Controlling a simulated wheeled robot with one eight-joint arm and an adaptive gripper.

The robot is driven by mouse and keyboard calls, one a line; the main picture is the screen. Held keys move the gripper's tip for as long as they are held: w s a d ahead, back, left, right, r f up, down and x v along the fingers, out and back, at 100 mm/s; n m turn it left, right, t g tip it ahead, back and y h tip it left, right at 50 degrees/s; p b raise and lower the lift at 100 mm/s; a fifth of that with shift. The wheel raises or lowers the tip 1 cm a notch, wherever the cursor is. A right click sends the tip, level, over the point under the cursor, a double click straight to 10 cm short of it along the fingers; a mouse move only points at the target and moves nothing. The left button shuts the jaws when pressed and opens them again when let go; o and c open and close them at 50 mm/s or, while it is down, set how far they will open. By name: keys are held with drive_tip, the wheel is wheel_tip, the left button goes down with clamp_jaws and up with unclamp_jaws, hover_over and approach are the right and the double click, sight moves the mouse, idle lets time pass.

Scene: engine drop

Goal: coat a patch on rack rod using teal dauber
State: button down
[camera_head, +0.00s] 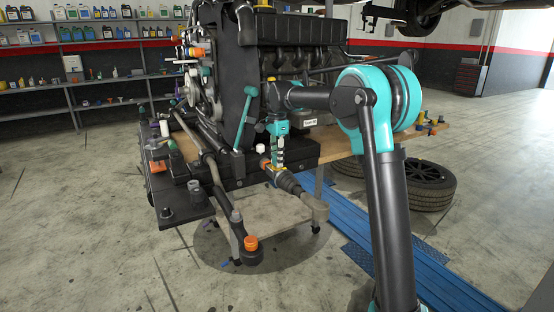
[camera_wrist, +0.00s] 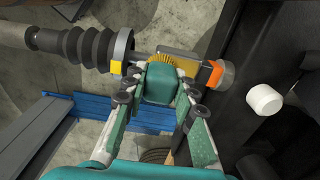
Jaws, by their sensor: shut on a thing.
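My gripper (camera_head: 278,163) reaches down beside the steering assembly below the engine. In the wrist view its two fingers (camera_wrist: 160,95) are shut on the teal dauber (camera_wrist: 159,84). The dauber's yellow bristle tip (camera_wrist: 160,63) points away from my palm, over the rack rod. The rack rod (camera_wrist: 141,58) shows as a short pale stretch between the black bellows (camera_wrist: 95,48) and an orange band (camera_wrist: 213,73). The tip overlaps the rod in the picture; whether they touch I cannot tell. The patch is not clearly visible, partly hidden by dauber and fingers.
The black engine block (camera_head: 290,60) stands close behind my gripper. A white cap (camera_wrist: 264,99) lies right of the rod in the wrist view. A teal-handled tool (camera_head: 243,118) stands left of my gripper. A blue ramp (camera_head: 370,250) lies on the floor. A loose tire (camera_head: 427,187) lies right.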

drive_tip(key=shift+w+a, duration=0.7)
drive_tip(key=shift+w, duration=0.3)
drive_tip(key=shift+w+a, duration=0.65)
drive_tip(key=shift+w, duration=0.3)
drive_tip(key=shift+s+d, duration=0.7)
drive_tip(key=shift+s, duration=0.3)
drive_tip(key=shift+s+d, duration=0.65)
drive_tip(key=shift+s, duration=0.3)
drive_tip(key=shift+w+a, duration=0.7)
drive_tip(key=shift+w, duration=0.3)
drive_tip(key=shift+w+a, duration=0.65)
drive_tip(key=shift+w, duration=0.3)
wheel_tip(320, 180, up, 7)
